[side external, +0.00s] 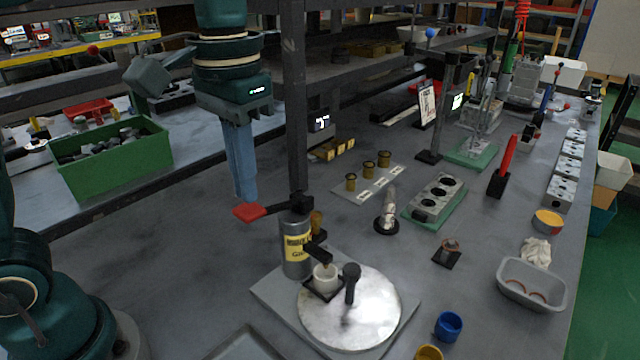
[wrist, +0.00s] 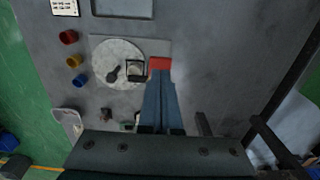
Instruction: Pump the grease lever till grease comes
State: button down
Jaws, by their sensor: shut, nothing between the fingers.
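The grease pump is a grey canister (side external: 297,262) with a yellow label. Its dark lever sticks out to the left and ends in a red handle (side external: 249,212), which also shows in the wrist view (wrist: 160,63). My gripper (side external: 246,197) points down with its blue fingers shut and empty. The fingertips (wrist: 158,78) are right at the red handle, over it; I cannot tell whether they touch. A white cup (side external: 325,279) stands in a dark holder below the pump's spout. I cannot make out any grease in the cup.
A round pale disc (side external: 368,318) with a dark upright knob (side external: 350,284) lies beside the pump. A dark post (side external: 293,110) stands just behind the lever. Blue (side external: 448,326) and yellow cups are at the front right. The bench left of the pump is clear.

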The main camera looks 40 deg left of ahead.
aim_at(250, 208)
jog(key=shift+f, duration=0.1)
jog(key=shift+f, duration=2.2)
jog(key=shift+r, duration=2.3)
